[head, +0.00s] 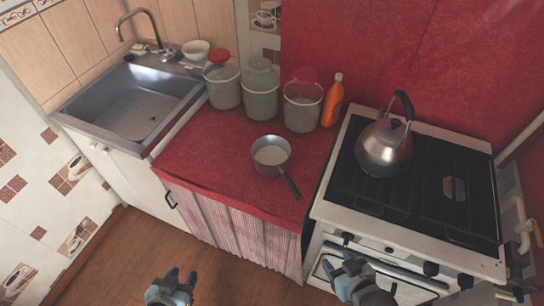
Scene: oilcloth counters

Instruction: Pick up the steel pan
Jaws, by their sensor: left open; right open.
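The steel pan (272,152) stands upright on the red oilcloth counter (205,150), between the sink and the stove. It is round, with a pale inside, and its dark handle (290,184) points toward the front right edge of the counter. My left gripper (178,277) is at the bottom of the head view, open and empty, over the floor in front of the counter. My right gripper (339,264) is at the bottom right, open and empty, in front of the stove. Both grippers are well apart from the pan.
Behind the pan stand several lidded pails (260,92) and an orange bottle (332,100). A stove (330,205) with a steel kettle (383,150) is on the right. A steel sink (130,105) is on the left. The oilcloth left of the pan is clear.

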